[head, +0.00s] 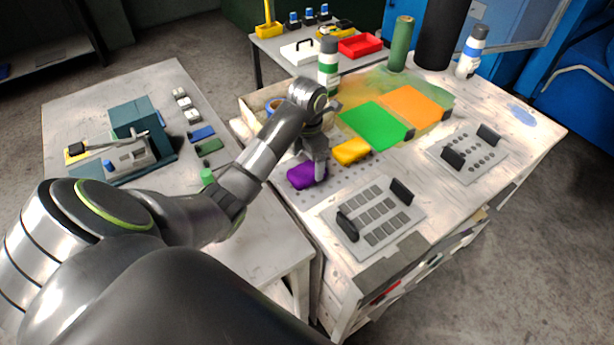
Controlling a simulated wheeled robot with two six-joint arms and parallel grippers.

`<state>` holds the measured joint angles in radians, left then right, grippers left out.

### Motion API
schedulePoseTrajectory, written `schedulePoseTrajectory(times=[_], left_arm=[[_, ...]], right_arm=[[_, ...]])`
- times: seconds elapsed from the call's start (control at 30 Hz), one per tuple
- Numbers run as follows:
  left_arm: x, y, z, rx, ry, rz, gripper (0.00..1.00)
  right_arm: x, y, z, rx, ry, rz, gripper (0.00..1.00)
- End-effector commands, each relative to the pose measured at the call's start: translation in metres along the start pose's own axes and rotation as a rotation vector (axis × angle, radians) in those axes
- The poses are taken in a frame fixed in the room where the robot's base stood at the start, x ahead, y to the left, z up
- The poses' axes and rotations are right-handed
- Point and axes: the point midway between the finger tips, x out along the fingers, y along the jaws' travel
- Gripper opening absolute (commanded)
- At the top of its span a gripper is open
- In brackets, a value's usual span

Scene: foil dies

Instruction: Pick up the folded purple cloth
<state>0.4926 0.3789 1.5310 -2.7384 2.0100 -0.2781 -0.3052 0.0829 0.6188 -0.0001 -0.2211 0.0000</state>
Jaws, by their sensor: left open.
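The folded purple cloth (303,177) lies on the white workbench, near its left edge, on a patch of small holes. My left gripper (320,170) points down at the right part of the cloth and covers some of it. Its jaws are open. I cannot tell whether the fingertips touch the cloth. My right gripper is not in view.
A folded yellow cloth (352,151) lies just right of the gripper. Green (375,125) and orange (413,103) sheets lie behind it. A die plate with black handles (374,214) stands in front, another (467,152) at right. A white-green bottle (328,65) stands behind.

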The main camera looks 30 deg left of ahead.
Motion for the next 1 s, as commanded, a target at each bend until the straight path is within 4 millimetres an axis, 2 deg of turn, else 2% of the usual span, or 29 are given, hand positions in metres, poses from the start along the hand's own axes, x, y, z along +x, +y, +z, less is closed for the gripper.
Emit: schedulePoseTrajectory(times=[0.03,0.2,0.23,0.37,0.57,0.93,1.0], left_arm=[[0.01,0.0,-0.001,0.0,0.001,0.0,0.85],[0.027,0.0,-0.001,0.0,0.001,-0.001,0.85],[0.029,-0.001,-0.002,-0.001,0.004,-0.004,0.85],[0.041,0.0,-0.001,-0.001,0.002,-0.001,0.85],[0.042,0.0,-0.001,0.0,0.0,0.0,0.85],[0.042,0.0,-0.001,0.0,0.0,0.0,0.36],[0.042,0.0,-0.001,0.0,0.0,0.0,0.36]], right_arm=[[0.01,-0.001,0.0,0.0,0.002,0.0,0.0],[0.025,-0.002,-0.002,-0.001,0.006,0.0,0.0],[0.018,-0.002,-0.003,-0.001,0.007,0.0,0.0],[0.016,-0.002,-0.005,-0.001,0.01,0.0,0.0],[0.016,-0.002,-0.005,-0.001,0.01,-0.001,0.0],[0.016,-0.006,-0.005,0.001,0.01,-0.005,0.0],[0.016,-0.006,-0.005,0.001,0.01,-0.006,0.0]])
